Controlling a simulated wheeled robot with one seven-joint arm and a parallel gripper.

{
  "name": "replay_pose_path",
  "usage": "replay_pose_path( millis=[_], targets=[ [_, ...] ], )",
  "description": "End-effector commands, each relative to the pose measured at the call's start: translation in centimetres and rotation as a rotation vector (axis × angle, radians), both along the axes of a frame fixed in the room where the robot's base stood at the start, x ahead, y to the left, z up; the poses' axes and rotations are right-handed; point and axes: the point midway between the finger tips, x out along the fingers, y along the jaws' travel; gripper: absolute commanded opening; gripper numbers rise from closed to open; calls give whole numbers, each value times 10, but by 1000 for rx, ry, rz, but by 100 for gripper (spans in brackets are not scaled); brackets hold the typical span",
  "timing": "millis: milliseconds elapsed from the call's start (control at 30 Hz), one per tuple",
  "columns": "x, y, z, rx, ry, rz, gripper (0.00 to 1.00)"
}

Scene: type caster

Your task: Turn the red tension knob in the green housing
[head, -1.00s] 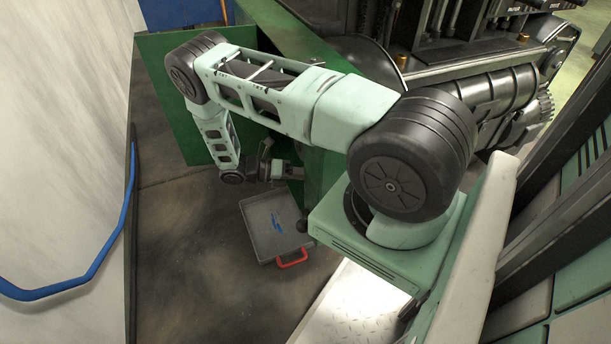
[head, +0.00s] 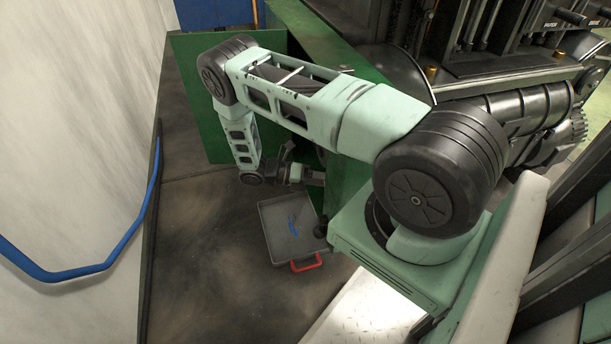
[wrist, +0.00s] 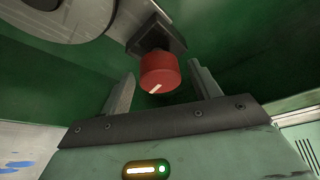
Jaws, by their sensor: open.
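The red tension knob (wrist: 160,73) shows in the wrist view, on a dark square mount against the green wall of the housing (wrist: 225,50). A pale pointer line marks its face. My gripper (wrist: 161,82) is open, with one finger on each side of the knob and a visible gap on both sides. In the head view my gripper (head: 313,178) reaches toward the green housing (head: 345,180) low in the scene. The knob is hidden there.
A grey tray (head: 272,237) with a red handle (head: 306,263) and blue bits lies on the floor below my gripper. A green panel (head: 212,130) stands behind my arm. A blue hose (head: 85,270) runs along the pale wall at left.

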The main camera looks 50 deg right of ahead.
Motion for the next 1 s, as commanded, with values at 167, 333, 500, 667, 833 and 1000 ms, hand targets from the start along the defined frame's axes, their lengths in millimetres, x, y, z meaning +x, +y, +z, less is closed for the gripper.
replay_pose_path(
  millis=[167,333,500,667,833,1000],
  targets=[
    [21,17,6,0,-4,2,62],
    [52,42,13,0,-5,3,62],
    [82,67,21,1,-4,3,62],
    [107,87,27,2,-3,3,62],
    [124,100,31,1,-3,3,62],
    [129,105,34,2,-1,1,62]
  ],
)
